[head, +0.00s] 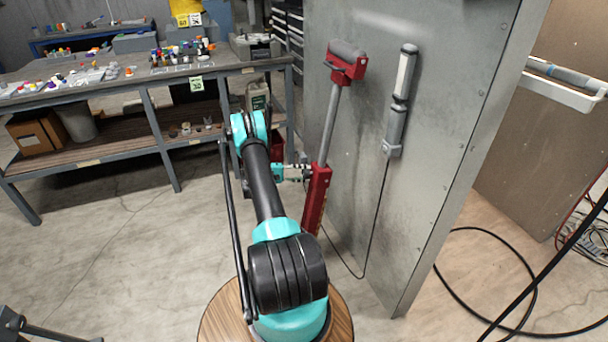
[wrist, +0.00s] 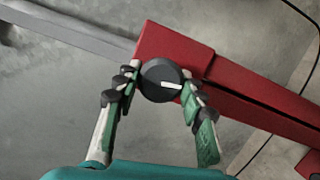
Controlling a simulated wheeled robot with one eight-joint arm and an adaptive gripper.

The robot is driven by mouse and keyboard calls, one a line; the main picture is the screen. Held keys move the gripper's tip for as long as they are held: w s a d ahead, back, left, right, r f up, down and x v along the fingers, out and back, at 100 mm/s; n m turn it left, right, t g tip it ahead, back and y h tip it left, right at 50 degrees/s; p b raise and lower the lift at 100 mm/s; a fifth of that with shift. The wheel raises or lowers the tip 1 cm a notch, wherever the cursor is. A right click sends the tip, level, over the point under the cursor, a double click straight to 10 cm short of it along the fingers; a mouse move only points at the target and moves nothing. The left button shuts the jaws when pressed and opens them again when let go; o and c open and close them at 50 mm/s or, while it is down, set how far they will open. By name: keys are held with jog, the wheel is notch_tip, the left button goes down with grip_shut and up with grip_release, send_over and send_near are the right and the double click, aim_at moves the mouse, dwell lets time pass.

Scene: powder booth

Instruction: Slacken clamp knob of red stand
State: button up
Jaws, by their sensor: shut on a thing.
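The red stand (head: 317,199) stands upright beside the grey metal panel, with a grey pole (head: 329,125) rising from its red sleeve to a red head with a grey roller (head: 347,60). In the wrist view the red sleeve (wrist: 245,88) runs diagonally across the picture. The clamp knob (wrist: 160,78) is round and black with a white mark pointing right. My gripper (wrist: 158,84) has its two fingers on either side of the knob and is shut on it. In the head view my gripper (head: 298,172) reaches the sleeve's left side; the knob is hidden there.
The grey metal panel (head: 440,150) stands close behind the stand, with a lamp-like device (head: 402,100) and hanging cable on it. A workbench (head: 150,75) with small parts is at the back left. Cables lie on the floor at right.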

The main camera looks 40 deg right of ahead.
jog(key=shift+w+n, duration=0.1)
jog(key=shift+n, duration=0.5)
jog(key=o, duration=1.2)
jog(key=shift+c, duration=0.2)
jog(key=shift+a, duration=0.1)
jog(key=f+v, duration=0.1)
jog(key=v, duration=1)
jog(key=shift+a+r, duration=0.4)
jog(key=shift+w, duration=0.15)
